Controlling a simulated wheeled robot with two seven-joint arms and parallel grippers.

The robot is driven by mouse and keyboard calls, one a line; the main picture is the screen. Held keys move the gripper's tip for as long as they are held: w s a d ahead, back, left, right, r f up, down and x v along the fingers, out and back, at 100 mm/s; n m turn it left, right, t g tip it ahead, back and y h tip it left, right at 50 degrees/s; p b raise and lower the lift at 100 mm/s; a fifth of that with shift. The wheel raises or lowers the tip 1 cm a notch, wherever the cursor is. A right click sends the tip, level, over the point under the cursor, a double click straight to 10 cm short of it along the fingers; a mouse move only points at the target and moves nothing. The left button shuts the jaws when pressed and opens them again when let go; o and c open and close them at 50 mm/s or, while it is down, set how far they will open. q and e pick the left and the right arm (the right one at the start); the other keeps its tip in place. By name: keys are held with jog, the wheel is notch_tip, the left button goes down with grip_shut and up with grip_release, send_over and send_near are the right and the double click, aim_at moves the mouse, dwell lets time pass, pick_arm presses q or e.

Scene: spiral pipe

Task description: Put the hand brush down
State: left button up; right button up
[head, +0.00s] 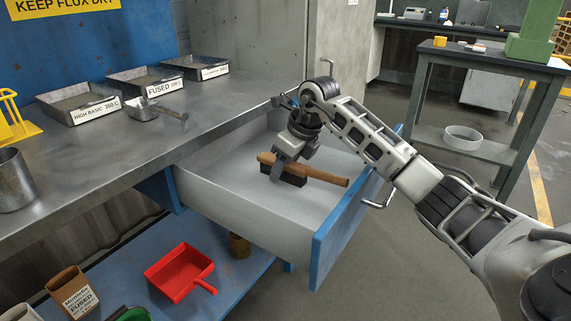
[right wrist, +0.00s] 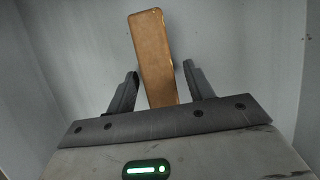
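The hand brush (head: 325,175), with a brown wooden back and handle and dark bristles, is inside the open drawer (head: 240,205). Its handle points right, toward the drawer's blue front. My right gripper (head: 281,172) reaches down into the drawer at the brush's left part. In the right wrist view the brush's wooden part (right wrist: 153,58) lies between the two fingers (right wrist: 160,75), with a narrow gap on each side. The fingers look open around it. Whether the bristles touch the drawer floor is hard to tell. My left gripper is not in view.
The drawer's walls and blue front (head: 340,232) surround the gripper. Above left is the metal workbench (head: 125,150) with labelled trays and a scoop (head: 155,109). A red dustpan (head: 178,271) lies on the lower shelf. The drawer's floor around the brush is clear.

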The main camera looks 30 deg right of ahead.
aim_at(303, 168)
jog(key=shift+r, duration=0.1)
jog(key=p+v, duration=0.2)
jog(key=v, duration=1)
jog(key=shift+d, duration=0.1)
